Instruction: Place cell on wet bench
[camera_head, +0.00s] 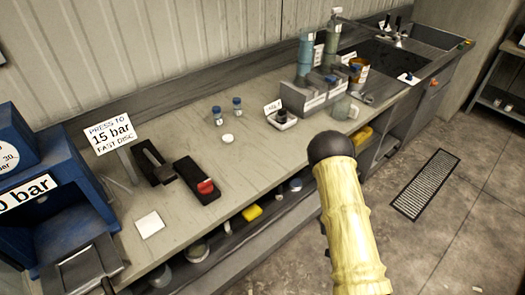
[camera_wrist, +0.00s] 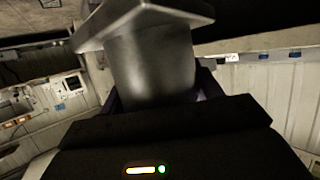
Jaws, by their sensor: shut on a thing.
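In the wrist view my gripper (camera_wrist: 160,98) is shut on the cell (camera_wrist: 150,62), a grey metallic cylinder with a wider flanged top. The cell fills the middle of the view, and its lower end is hidden behind the gripper's black body. In the head view I cannot clearly make out the gripper or the cell. The long grey bench (camera_head: 255,158) runs along the wall, with a dark sink area (camera_head: 385,62) and taps at its far right end. I take that end for the wet bench.
A floor grate (camera_head: 425,184) is right.

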